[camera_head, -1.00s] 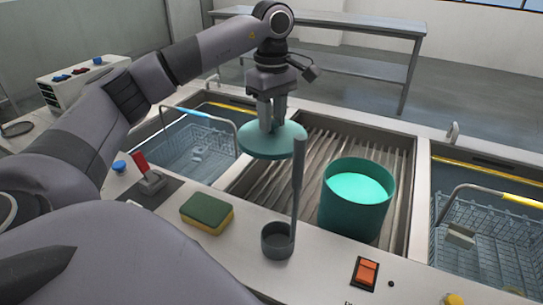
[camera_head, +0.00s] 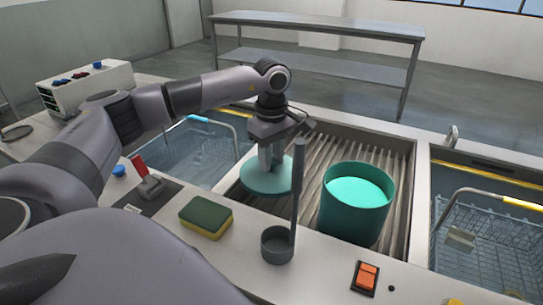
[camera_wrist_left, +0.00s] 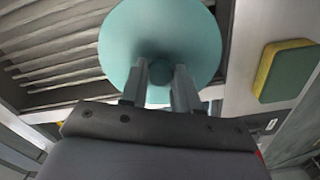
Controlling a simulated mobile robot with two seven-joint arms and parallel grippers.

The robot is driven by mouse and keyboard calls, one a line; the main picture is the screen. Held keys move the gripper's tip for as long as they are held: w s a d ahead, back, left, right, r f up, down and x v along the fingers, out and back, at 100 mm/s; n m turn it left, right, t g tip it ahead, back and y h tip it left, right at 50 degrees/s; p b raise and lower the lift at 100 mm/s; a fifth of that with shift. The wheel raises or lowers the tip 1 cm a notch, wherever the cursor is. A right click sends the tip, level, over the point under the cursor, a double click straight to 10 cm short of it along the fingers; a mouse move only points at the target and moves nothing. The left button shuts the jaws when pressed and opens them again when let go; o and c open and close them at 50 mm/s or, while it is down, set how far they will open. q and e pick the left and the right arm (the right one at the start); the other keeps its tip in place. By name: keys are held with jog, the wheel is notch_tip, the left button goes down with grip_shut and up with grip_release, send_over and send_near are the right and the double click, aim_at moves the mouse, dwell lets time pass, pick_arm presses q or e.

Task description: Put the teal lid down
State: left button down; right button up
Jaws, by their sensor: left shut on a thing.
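The teal lid (camera_head: 264,181) is a flat round disc with a small knob on top. My left gripper (camera_head: 268,165) is shut on its knob and holds it level, low over the left part of the ribbed drain surface. I cannot tell whether the lid touches the ribs. In the left wrist view the lid (camera_wrist_left: 160,35) fills the top middle, with the two fingers around the knob (camera_wrist_left: 159,70). My right gripper is not in view.
A grey cup with an upright rod (camera_head: 278,245) stands on the front ledge close to the lid. A green and yellow sponge (camera_head: 206,216) lies left of it. Basins with wire baskets flank the ribbed area. Ribs between lid and pot are bare.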

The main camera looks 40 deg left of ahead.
pick_arm(q)
jog(key=shift+f, duration=0.6)
jog(key=c, duration=0.8)
grip_release()
jog(key=shift+r, duration=0.1)
notch_tip(320, 180, up, 13)
jog(key=shift+r, duration=0.1)
